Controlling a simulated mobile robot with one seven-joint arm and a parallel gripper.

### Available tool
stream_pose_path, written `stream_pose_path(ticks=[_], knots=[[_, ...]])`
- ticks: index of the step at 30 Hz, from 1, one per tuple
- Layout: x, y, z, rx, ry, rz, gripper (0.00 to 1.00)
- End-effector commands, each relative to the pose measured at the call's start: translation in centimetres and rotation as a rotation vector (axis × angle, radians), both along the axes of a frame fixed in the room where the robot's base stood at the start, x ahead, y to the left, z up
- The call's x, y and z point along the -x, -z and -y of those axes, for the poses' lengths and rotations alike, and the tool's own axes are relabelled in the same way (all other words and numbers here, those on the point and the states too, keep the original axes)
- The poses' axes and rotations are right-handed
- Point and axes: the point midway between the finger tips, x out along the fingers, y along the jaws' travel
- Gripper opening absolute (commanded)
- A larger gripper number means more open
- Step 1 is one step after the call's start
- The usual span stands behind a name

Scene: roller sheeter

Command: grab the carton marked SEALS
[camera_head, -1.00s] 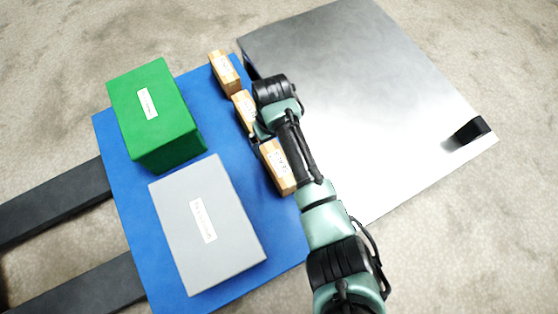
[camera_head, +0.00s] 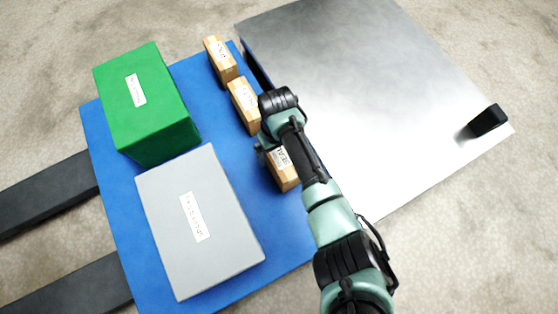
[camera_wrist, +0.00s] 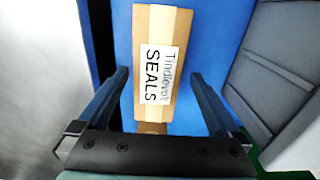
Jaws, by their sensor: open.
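The carton marked SEALS is a tan box with a white label; in the wrist view the carton (camera_wrist: 155,60) lies between my gripper's fingers, with space on both sides. My gripper (camera_wrist: 158,78) is open and holds nothing. In the head view the nearest of three tan cartons, which appears to be this SEALS carton (camera_head: 286,176), lies by the right edge of the blue surface. My gripper (camera_head: 264,146) is over its far end and hides part of it.
Two more tan cartons, the middle one (camera_head: 243,104) and the far one (camera_head: 220,60), stand in the same row. A green box (camera_head: 160,105) and a grey box (camera_head: 200,250) stand left on the blue pallet (camera_head: 120,210). A metal plate (camera_head: 380,90) is on the right.

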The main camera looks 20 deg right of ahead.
Motion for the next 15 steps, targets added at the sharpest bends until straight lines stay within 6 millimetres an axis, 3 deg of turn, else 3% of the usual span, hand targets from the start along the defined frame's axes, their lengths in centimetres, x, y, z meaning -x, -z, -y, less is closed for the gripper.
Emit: stream_pose_path(ticks=[1,7,15], knots=[[0.0,1.1,0.2,0.001,0.001,0.000,1.00],[0.0,3.5,0.4,0.001,-0.001,0.000,1.00],[0.0,3.9,0.4,0.000,0.000,0.001,1.00]])
